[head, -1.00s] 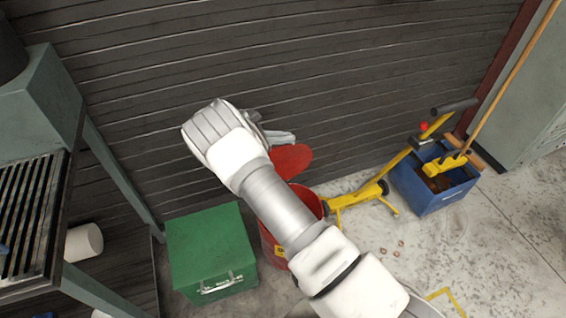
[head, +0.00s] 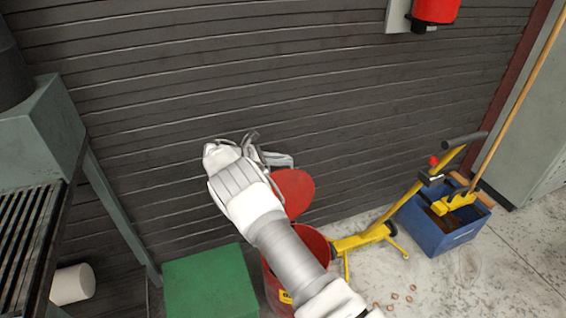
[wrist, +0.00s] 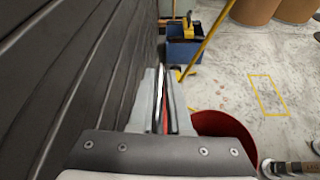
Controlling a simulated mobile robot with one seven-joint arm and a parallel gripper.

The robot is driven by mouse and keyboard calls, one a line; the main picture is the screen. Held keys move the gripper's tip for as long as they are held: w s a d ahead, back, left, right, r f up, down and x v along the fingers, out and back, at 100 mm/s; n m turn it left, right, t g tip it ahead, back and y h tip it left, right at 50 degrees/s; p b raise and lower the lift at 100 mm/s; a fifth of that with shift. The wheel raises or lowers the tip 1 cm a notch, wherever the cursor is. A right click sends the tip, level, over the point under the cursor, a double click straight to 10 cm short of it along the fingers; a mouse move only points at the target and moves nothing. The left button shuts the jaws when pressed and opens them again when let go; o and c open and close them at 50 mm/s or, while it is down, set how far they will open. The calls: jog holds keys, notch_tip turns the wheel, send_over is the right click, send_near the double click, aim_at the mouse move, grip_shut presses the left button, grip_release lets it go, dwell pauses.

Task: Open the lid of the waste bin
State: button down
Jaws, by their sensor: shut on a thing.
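The red waste bin (head: 318,245) stands on the floor by the dark wall, partly hidden behind my arm. Its round red lid (head: 294,192) is raised, tilted up above the bin's rim with its face toward the head camera. My gripper (head: 280,160) is at the lid's upper edge, close to the wall, and is shut on the lid. In the wrist view the lid shows edge-on as a thin red strip (wrist: 165,115) between the fingers (wrist: 160,95). The open bin (wrist: 226,130) shows below and to the right there.
A green box (head: 208,285) stands left of the bin. A yellow trolley (head: 372,235) and a blue crate (head: 440,232) with a broom are to its right. The slatted wall (head: 150,130) is right behind the gripper.

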jog(key=shift+f, duration=0.1)
jog(key=c, duration=0.9)
grip_release()
jog(key=shift+a, duration=0.1)
jog(key=p+v, duration=0.3)
jog(key=v, duration=1.4)
